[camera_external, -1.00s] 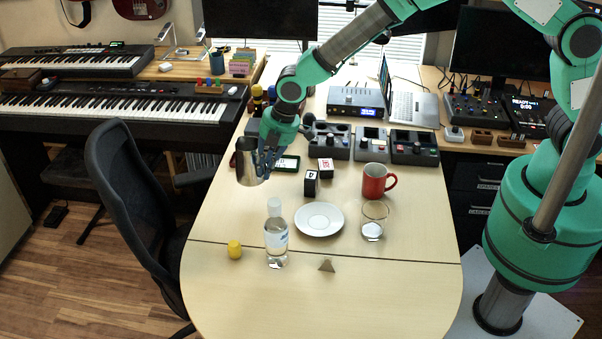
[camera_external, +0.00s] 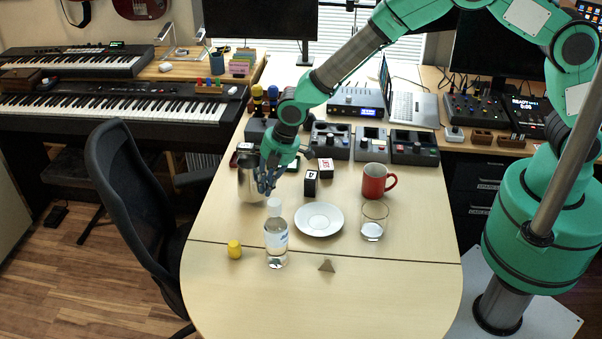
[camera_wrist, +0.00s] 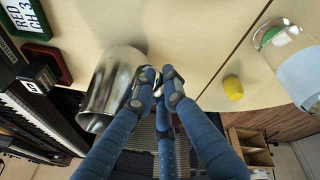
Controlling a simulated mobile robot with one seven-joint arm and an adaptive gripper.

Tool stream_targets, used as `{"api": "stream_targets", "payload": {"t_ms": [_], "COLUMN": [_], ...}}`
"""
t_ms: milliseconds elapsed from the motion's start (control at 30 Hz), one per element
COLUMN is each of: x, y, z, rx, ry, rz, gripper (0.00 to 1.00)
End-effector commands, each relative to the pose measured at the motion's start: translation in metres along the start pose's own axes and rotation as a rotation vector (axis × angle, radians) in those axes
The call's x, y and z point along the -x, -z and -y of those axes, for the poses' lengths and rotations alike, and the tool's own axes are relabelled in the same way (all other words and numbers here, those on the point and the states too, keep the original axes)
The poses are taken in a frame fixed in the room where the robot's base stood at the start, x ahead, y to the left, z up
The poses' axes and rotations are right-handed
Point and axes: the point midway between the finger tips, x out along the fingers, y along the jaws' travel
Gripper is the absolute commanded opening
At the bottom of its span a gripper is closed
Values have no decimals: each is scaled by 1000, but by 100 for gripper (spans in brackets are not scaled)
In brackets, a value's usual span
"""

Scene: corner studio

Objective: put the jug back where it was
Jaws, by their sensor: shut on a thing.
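The steel jug (camera_external: 250,180) is near the left edge of the table in the outside view, low, at or just above the tabletop; I cannot tell whether it touches. It looks upright there. My gripper (camera_external: 266,186) is at its right side, with its fingers closed on the jug's handle side. In the wrist view the jug (camera_wrist: 112,85) shows as a shiny cylinder at the left, and my gripper's blue fingers (camera_wrist: 157,82) are together on its handle, which they mostly hide.
A clear bottle (camera_external: 276,240) stands in front of my gripper, with a yellow object (camera_external: 234,249) to its left. A white saucer (camera_external: 319,219), black cube (camera_external: 311,183), red mug (camera_external: 376,182) and glass (camera_external: 373,222) are to the right. The front of the table (camera_external: 380,295) is mostly clear.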

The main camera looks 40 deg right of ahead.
Motion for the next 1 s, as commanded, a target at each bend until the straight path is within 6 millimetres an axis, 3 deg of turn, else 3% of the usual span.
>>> {"api": "stream_targets", "payload": {"t_ms": [200, 700, 733, 800, 1000], "x": [-23, -28, -28, -28, -28], "y": [-4, -5, -5, -5, -5], "z": [5, 6, 7, 7, 7], "rx": [0, 0, 0, 0, 0], "ry": [-1, -1, 0, 0, 0], "rz": [-1, -1, 0, 0, 0], "gripper": [0, 0, 16, 30, 31]}}
